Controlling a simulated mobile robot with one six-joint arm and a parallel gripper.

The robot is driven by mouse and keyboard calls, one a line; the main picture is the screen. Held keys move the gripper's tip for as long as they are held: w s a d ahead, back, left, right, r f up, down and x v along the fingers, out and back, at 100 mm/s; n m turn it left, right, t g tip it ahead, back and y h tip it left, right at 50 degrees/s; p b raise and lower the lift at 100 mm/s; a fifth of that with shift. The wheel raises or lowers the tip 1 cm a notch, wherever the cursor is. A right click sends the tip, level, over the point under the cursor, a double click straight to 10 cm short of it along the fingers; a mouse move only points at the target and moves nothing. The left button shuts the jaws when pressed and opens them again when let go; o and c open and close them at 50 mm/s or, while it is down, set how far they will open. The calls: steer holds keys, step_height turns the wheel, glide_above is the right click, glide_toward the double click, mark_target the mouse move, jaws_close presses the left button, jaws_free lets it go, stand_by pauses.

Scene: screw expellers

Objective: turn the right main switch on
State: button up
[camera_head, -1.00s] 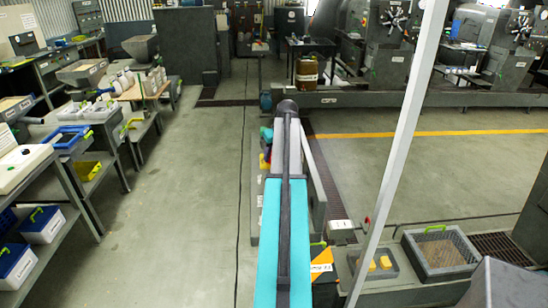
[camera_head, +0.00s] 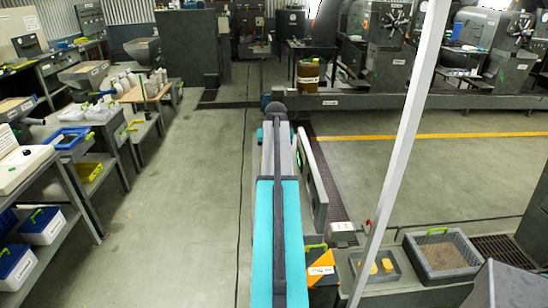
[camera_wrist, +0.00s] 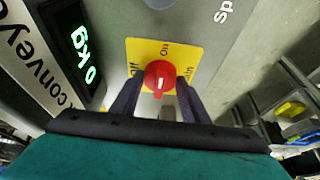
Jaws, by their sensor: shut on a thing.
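In the wrist view a red rotary switch knob (camera_wrist: 160,76) sits on a yellow plate (camera_wrist: 150,48) fixed to a grey panel. The plate reads "Off" at the left and "On" at the top; lettering at the right is partly covered. My gripper (camera_wrist: 157,95) has one dark finger on each side of the knob and is shut on it. A pale mark shows on the knob's lower part, but I cannot tell its setting. In the head view my arm hides the gripper and the switch.
In the head view, a crate (camera_head: 440,255) and a shallow tray with yellow pieces (camera_head: 375,268) sit at lower right. A pale slanted pole (camera_head: 408,130) crosses the right side. Floor at left is clear.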

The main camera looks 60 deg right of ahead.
steer(key=shift+s+d, duration=0.1)
steer(key=shift+s, duration=0.05)
steer(key=o, duration=1)
steer(key=shift+o, duration=0.2)
steer(key=shift+r, duration=0.1)
steer(key=b+v, duration=0.2)
steer(key=v, duration=1.1)
steer(key=shift+r+b, duration=0.25)
steer(key=shift+b, duration=0.15)
